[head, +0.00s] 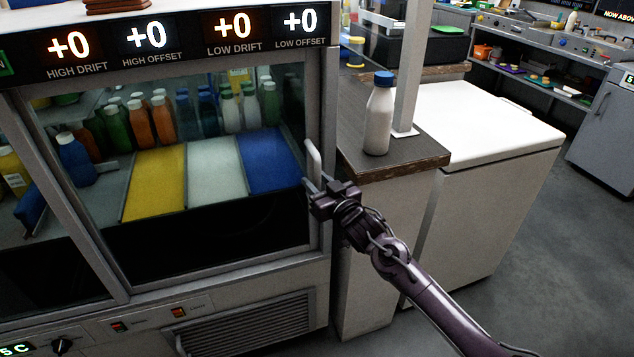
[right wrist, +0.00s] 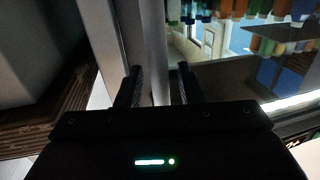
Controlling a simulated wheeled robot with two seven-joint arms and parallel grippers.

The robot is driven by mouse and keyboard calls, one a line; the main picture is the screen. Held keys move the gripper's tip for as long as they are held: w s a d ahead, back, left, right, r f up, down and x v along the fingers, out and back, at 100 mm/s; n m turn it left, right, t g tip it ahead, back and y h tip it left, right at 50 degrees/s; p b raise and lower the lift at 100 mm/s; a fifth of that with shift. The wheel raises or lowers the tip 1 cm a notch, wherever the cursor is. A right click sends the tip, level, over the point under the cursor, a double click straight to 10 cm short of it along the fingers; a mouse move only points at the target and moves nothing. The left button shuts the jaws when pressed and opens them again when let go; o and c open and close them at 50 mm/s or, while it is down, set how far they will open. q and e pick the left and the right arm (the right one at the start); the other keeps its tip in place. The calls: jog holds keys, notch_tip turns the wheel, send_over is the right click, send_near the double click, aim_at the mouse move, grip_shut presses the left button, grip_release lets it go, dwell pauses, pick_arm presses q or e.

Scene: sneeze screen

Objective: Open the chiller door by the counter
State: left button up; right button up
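The chiller (head: 100,270) fills the left of the head view, and its glass door (head: 195,238) looks shut. A pale upright handle (head: 314,158) stands on the door's right edge. My right gripper (head: 314,184) is at the lower part of this handle, reaching in from the lower right. In the right wrist view, the handle bar (right wrist: 156,40) runs between the two dark fingers of my right gripper (right wrist: 158,80). The fingers are open, with a gap showing on each side of the bar. My left gripper is not in view.
A white bottle with a blue cap (head: 379,112) stands on the counter (head: 410,150) just right of the chiller, near a pale post (head: 411,70). A white chest (head: 490,125) stands further right. Bottles and coloured panels (head: 215,165) show behind the glass. Grey floor is clear at the right.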

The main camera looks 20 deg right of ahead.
jog(key=shift+w, duration=0.1)
grip_shut()
dwell(0.3)
